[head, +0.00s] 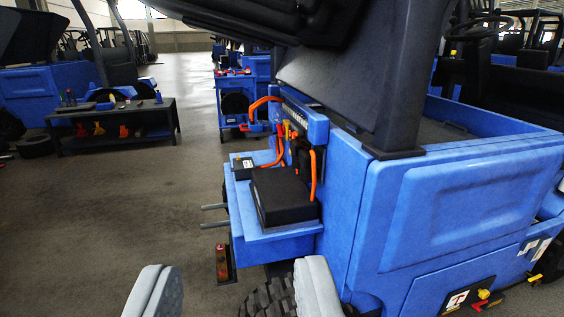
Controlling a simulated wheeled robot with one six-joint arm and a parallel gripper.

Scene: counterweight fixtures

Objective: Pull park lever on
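No part in view can be named as the park lever for certain. A small yellow and red handle (484,294) sits on a dark labelled panel (458,301) low on the blue vehicle's side, at the lower right. A yellow piece (535,277) shows near the right edge, too small to make out. The blue vehicle (440,210) fills the right half. My gripper (236,280) is at the bottom of the view, its two pale grey fingers wide apart with nothing between them. The handle lies well to the right of the fingers.
A blue ledge with a black box (283,195) and orange cables (313,172) juts out ahead of my gripper. A dark tyre (270,298) shows between the fingers. A low black bench (112,125) and a blue cart (232,95) stand farther back.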

